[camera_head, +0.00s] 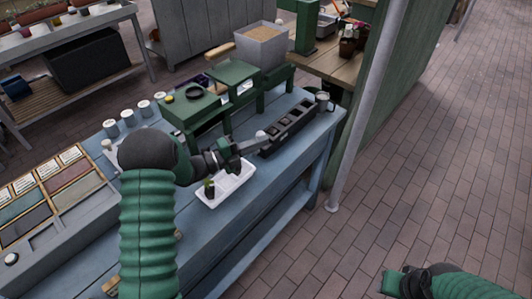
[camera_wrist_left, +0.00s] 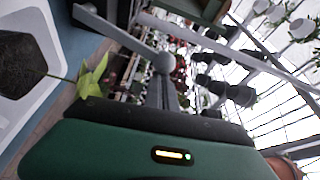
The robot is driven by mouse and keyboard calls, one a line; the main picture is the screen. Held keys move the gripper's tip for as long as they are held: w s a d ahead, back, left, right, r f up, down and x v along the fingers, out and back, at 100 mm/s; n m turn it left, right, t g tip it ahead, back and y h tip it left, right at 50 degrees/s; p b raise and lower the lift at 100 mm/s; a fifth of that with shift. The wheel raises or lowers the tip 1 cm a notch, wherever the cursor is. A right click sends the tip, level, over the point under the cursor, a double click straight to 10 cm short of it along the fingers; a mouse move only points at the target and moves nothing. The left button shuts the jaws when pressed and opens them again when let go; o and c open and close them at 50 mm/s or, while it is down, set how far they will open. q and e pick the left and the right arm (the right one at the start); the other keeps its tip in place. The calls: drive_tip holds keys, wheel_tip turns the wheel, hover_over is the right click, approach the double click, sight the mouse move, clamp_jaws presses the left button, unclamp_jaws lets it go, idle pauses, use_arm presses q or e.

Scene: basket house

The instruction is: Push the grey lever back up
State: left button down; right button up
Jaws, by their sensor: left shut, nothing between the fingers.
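The grey lever (camera_head: 258,138) is a light rod with a round end, beside the green press-like stand (camera_head: 236,72) on the blue bench (camera_head: 262,205). In the left wrist view the lever (camera_wrist_left: 125,38) slants from a hub at upper left down to its round knob. My left gripper (camera_head: 236,149) is shut and empty. Its fingers (camera_wrist_left: 162,92) appear right at the knob; whether they touch it I cannot tell. My right gripper (camera_head: 392,283) is at the lower right, far from the bench, and its fingers are not clear.
A white tray (camera_head: 240,182) holding a small dark pot with a plant lies below my left gripper. A black cell tray (camera_head: 290,128) is to its right. A grey bin (camera_head: 262,46) stands behind. A grey post (camera_head: 365,105) rises right of the bench; the brick floor there is clear.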

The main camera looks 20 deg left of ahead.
sight(258, 133)
use_arm(q)
drive_tip(key=shift+w+a+r+n+t+h+b, duration=0.15)
drive_tip(key=shift+w+a+n+t+b, duration=0.1)
drive_tip(key=shift+a+n, duration=0.3)
drive_tip(key=shift+w+a+r+n+t+h+b, duration=0.15)
drive_tip(key=shift+a+n+b, duration=0.1)
drive_tip(key=shift+a+n, duration=0.3)
drive_tip(key=shift+w+a+r, duration=0.1)
drive_tip(key=shift+w+a, duration=0.05)
drive_tip(key=shift+a, duration=0.3)
drive_tip(key=shift+r+b, duration=0.1)
drive_tip(key=shift+b, duration=0.2)
drive_tip(key=shift+a, duration=0.1)
drive_tip(key=shift+a, duration=0.1)
drive_tip(key=v, duration=0.7)
drive_tip(key=shift+a, duration=0.1)
drive_tip(key=shift+d, duration=0.3)
